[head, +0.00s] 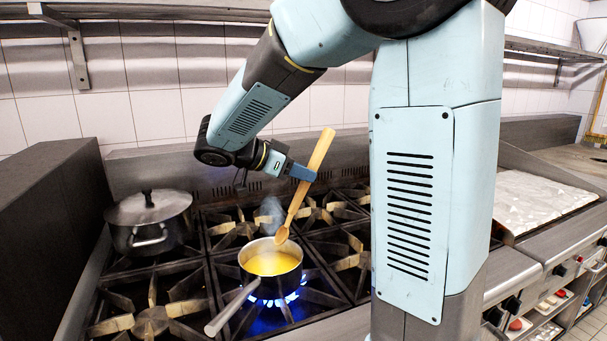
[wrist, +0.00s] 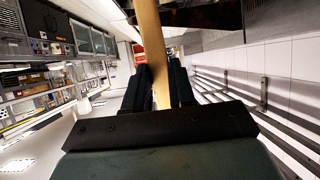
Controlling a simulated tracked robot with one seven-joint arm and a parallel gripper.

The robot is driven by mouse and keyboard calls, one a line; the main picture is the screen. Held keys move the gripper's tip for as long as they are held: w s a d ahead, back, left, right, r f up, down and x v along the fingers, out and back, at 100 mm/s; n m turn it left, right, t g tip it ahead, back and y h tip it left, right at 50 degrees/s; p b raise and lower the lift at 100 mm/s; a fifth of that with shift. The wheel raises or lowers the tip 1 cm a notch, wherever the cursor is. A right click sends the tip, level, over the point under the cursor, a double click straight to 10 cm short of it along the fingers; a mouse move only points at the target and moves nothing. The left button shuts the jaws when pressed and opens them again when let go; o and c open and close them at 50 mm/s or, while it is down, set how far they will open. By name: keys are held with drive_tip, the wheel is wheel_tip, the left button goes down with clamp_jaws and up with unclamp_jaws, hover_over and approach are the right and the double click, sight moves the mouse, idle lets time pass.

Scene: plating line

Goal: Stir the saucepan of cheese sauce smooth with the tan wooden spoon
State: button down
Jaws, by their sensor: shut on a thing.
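The saucepan (head: 254,289) sits on a lit burner with blue flame in the head view. Its handle points to the lower left. Yellow cheese sauce (head: 270,263) fills much of it, and a wisp of steam rises above. The tan wooden spoon (head: 309,178) is held tilted, its bowl low at the saucepan's far right rim. The bowl appears above the sauce; I cannot tell whether it touches the rim. My gripper (head: 302,172) is shut on the spoon's handle. In the wrist view the handle (wrist: 151,45) runs between the two fingers (wrist: 158,85).
A lidded steel pot (head: 150,222) stands on the stove at the left. Several empty burner grates (head: 335,210) surround the saucepan. A dark block (head: 45,215) borders the stove's left side. A flat griddle (head: 545,200) lies to the right.

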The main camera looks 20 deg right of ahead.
sight(312, 160)
drive_tip(key=shift+r, duration=0.1)
drive_tip(key=shift+r, duration=1.9)
